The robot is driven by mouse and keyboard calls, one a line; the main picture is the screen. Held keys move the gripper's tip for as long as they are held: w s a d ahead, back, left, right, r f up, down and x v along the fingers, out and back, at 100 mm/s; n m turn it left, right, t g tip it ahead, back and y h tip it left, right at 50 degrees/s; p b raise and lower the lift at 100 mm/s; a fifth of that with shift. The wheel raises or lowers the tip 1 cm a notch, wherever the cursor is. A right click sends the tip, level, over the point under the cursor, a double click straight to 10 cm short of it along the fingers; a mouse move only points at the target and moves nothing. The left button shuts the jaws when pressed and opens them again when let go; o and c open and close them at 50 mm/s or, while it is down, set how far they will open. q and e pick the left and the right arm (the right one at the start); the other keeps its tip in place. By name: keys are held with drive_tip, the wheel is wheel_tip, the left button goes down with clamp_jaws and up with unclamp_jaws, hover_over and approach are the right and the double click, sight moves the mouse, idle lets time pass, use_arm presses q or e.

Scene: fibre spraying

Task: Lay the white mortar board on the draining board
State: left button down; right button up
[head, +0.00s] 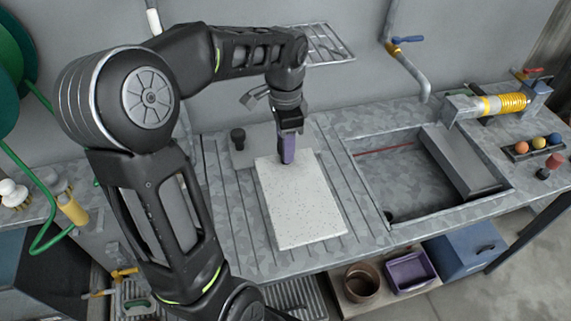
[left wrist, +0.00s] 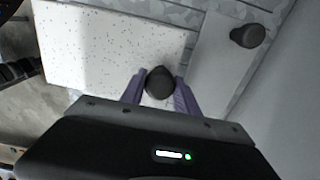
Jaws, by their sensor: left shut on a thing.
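The white speckled mortar board (head: 300,205) is flat and level over the ribbed draining board (head: 222,190), left of the sink. I cannot tell whether its underside touches the ribs or hangs slightly above them. My left gripper (head: 287,156) points down at the board's far edge. In the left wrist view, its purple fingers (left wrist: 160,88) are shut on the dark round knob (left wrist: 159,79) of the mortar board (left wrist: 105,45). My right gripper is not in view.
A grey plate (head: 245,158) with its own dark knob (head: 238,138) lies behind the mortar board, close to it. The sink basin (head: 410,185) opens to the right. A wire rack (head: 330,45) is on the wall. Bare ribs show right and front of the board.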

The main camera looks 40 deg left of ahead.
use_arm(q)
drive_tip(key=shift+f, duration=1.05)
wheel_tip(320, 180, down, 4)
drive_tip(key=shift+f, duration=0.25)
drive_tip(key=c, duration=0.9)
unclamp_jaws()
drive_tip(key=shift+r, duration=0.1)
wheel_tip(320, 180, up, 12)
drive_tip(key=shift+f, duration=0.1)
